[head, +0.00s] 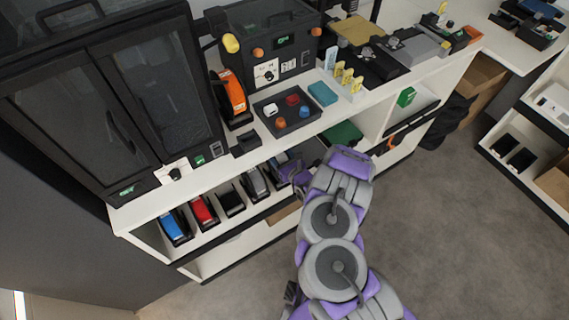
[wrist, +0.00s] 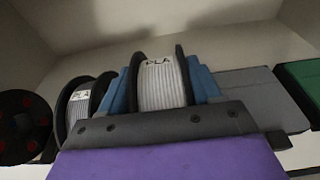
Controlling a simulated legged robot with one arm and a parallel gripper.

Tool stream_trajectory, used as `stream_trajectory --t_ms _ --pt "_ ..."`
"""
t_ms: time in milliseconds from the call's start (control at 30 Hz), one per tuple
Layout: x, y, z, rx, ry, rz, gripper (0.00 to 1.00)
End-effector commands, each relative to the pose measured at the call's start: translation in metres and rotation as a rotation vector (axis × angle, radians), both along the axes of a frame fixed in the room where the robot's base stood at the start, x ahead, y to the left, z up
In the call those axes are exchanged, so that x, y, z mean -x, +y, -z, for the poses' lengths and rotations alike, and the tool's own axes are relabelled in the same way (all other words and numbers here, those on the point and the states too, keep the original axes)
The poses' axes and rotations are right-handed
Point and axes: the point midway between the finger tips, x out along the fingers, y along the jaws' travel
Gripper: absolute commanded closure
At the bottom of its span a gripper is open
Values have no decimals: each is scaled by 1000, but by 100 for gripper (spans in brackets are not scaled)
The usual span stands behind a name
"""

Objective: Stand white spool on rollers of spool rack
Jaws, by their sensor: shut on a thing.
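The white spool (wrist: 163,86), with dark flanges and a "PLA" label, is between the blue fingers of my gripper (wrist: 164,90) in the wrist view. The fingers are shut on it from both sides. In the head view my gripper (head: 286,170) reaches into the shelf below the counter, at the right end of a row of spools; the white spool is mostly hidden there. A small dark stand (head: 246,144) on the counter's front edge may be the spool rack; its rollers are too small to make out.
Blue (head: 175,226), red (head: 204,211), black (head: 231,200) and grey (head: 256,185) spools stand to the left on the shelf. An orange spool (head: 234,95) stands on the counter (head: 206,162), beside a dark tray (head: 288,130) of small parts. The shelf top is close above my gripper.

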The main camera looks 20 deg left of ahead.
Motion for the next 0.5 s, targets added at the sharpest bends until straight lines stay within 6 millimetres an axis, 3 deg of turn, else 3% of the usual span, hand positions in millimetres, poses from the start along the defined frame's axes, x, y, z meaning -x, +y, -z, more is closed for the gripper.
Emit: stream_trajectory --t_ms 133,500 --pt "-10 11 1 -4 -2 1 100" --pt "-9 9 25 -5 -2 1 100"
